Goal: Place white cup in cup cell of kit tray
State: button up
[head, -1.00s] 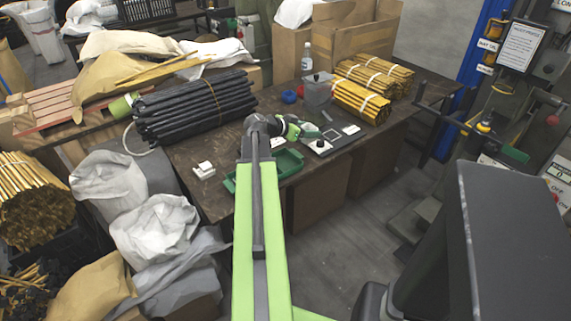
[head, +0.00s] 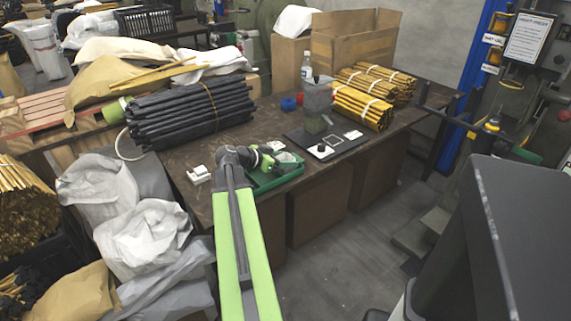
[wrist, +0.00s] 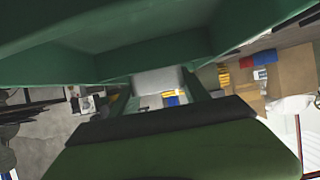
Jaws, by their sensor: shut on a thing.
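My gripper (head: 278,154) is at the green tray (head: 262,187), over its far part, in the head view. It is shut on a pale grey-white thing (head: 288,158), which looks like the white cup. In the wrist view this pale thing (wrist: 158,80) sits between the two fingers (wrist: 160,98), close to the green tray wall (wrist: 150,55). My arm and gripper cover part of the tray. Its cells cannot be made out, and I cannot tell whether the cup touches the tray.
A dark board (head: 328,145) with white squares and a black knob lies right of the tray. A small white block (head: 198,175) lies to the left. Black rods (head: 190,112) and yellow rod bundles (head: 362,105) lie farther back.

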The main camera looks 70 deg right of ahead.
jog(key=o, duration=1.5)
jog(key=shift+r, duration=0.25)
jog(key=p+v, duration=0.5)
jog(key=v, duration=0.7)
jog(key=shift+f, duration=0.15)
